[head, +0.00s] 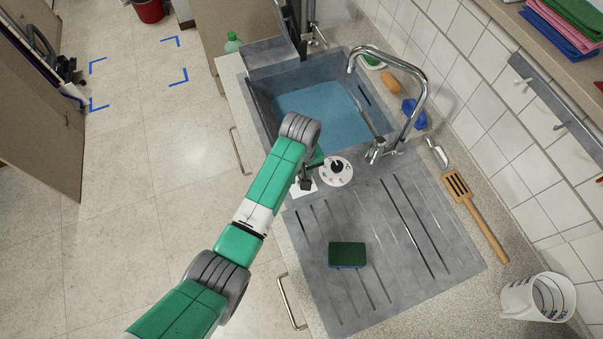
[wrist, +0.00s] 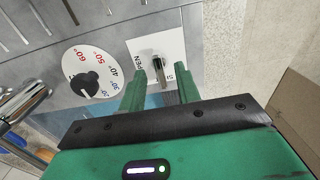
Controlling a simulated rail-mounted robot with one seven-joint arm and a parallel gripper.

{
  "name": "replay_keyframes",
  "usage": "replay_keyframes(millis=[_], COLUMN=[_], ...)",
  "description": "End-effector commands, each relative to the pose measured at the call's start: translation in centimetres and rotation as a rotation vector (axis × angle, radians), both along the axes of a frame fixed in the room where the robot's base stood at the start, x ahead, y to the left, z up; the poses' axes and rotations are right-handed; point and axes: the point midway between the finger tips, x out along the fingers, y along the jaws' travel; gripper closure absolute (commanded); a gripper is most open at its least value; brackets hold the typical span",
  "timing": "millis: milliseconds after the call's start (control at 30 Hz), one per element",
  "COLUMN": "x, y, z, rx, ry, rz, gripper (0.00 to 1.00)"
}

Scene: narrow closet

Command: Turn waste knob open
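The waste knob (wrist: 158,63) is a small dark and metallic lever on a white square plate (wrist: 171,50). The plate is marked OPEN on its left side, with a partly hidden word starting with S near the lower right. The plate also shows in the head view (head: 309,188), at the sink's near edge, partly covered by my arm. My gripper (wrist: 161,72) is open, with its two green fingers on either side of the knob. A gap shows between the knob and each finger; I see no clear contact. The fingers hide the plate's lower corners.
A round temperature dial (head: 343,176) sits just beside the plate. The sink basin (head: 315,108) holds bluish water, with a chrome tap (head: 419,88) behind. A green sponge (head: 347,254) lies on the drainboard. A wooden spatula (head: 478,218) and white jug (head: 540,298) stay clear to the right.

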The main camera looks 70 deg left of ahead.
Motion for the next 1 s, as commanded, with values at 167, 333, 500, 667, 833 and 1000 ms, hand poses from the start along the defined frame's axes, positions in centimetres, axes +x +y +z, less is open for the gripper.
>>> replay_keyframes(millis=[167, 333, 500, 667, 833, 1000], x=[-0.02, 0.01, 0.02, 0.03, 0.03, 0.08], y=[0.03, 0.02, 0.02, 0.02, 0.01, -0.05], z=[-1.45, -1.53, -1.51, -1.5, -1.43, -1.3], rx=[0.001, 0.002, 0.002, 0.002, 0.001, 0.0], ry=[0.0, -0.001, -0.001, -0.001, -0.001, -0.001], rz=[0.0, 0.0, -0.001, -0.001, -0.012, -0.07], gripper=[0.67, 0.67, 0.87, 1.0, 1.0, 1.0])
